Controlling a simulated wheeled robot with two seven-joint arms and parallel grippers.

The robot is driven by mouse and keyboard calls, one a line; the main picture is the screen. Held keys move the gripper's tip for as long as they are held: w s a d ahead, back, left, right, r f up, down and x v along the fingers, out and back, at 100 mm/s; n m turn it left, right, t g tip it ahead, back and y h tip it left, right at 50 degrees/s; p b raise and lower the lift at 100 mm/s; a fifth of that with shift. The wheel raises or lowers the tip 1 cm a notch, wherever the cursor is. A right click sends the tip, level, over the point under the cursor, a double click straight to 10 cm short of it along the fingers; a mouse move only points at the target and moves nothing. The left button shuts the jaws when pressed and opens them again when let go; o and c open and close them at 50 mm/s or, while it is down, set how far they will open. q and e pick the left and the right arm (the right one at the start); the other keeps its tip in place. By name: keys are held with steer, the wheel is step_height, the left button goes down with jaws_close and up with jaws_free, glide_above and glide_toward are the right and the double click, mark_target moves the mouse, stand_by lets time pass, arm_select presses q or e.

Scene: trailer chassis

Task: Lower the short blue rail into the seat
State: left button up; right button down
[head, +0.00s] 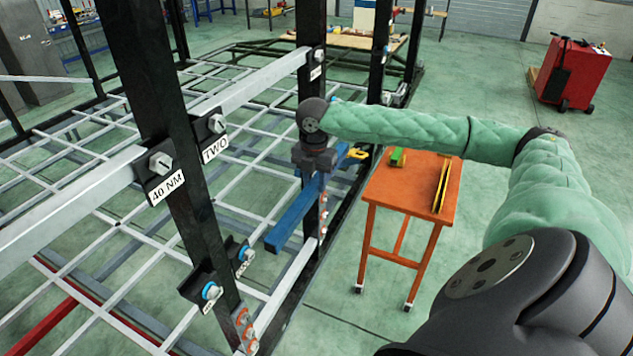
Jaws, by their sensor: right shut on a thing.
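The short blue rail (292,217) hangs in the air at the middle of the head view, tilted in the picture, its near end toward the lower left. My right gripper (317,172) points down and is shut on the blue rail near its far part; the fingertips are partly hidden. Dark brackets with blue-ringed bolts sit low on the near black post (189,140), one bracket (207,291) at its left and another bracket (241,254) behind it. I cannot tell which of these is the seat. The rail looks apart from them. My left gripper is out of view.
A grey rail (250,88) runs through upper brackets labelled "40 NM" and "TWO". Another black post (312,40) stands close behind my gripper. An orange table (410,187) with a green-and-yellow item stands to the right. A red cart (573,75) is farther back.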

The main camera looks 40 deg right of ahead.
steer(key=shift+w+a, duration=2.45)
steer(key=shift+w, duration=3.6)
step_height(320, 180, down, 8)
steer(key=shift+f, duration=0.15)
steer(key=c, duration=0.9)
jaws_free()
steer(key=shift+c, duration=0.2)
steer(key=shift+f, duration=0.1)
